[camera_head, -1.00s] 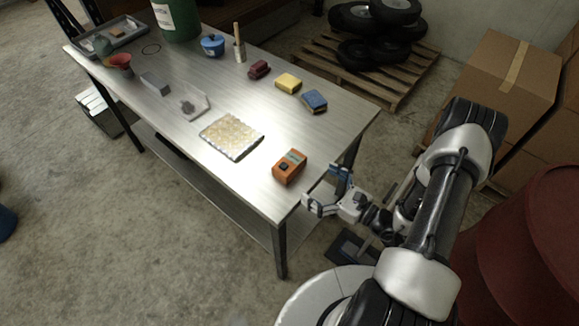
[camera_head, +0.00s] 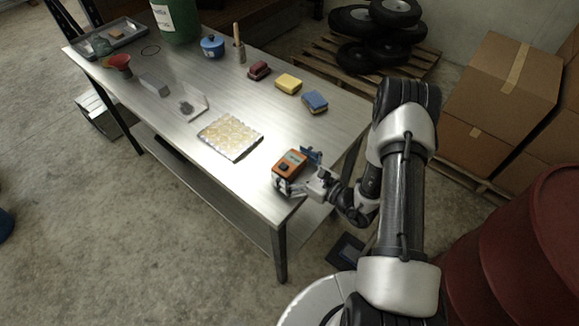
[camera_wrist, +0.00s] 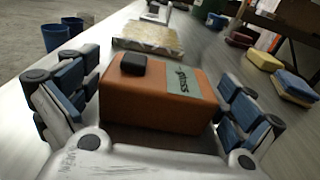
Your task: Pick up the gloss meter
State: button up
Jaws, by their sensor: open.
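The gloss meter is an orange box (camera_head: 289,164) with a black knob and a greenish label on top. It sits on the metal table near its front right corner. In the wrist view the orange box (camera_wrist: 158,98) fills the middle, between my two fingers. My gripper (camera_head: 300,172) is open around it, one finger on each side. In the wrist view my gripper (camera_wrist: 160,105) shows gaps between both fingers and the box.
A honeycomb-patterned panel (camera_head: 230,137) lies left of the box. Blue (camera_head: 314,102), yellow (camera_head: 288,84) and dark red (camera_head: 259,71) sponge-like blocks lie farther back. A clear stand (camera_head: 188,106) and a blue pot (camera_head: 212,46) are farther left. The tabletop right around the box is bare.

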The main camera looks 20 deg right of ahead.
jog(key=c, duration=1.1)
jog(key=shift+r, duration=0.1)
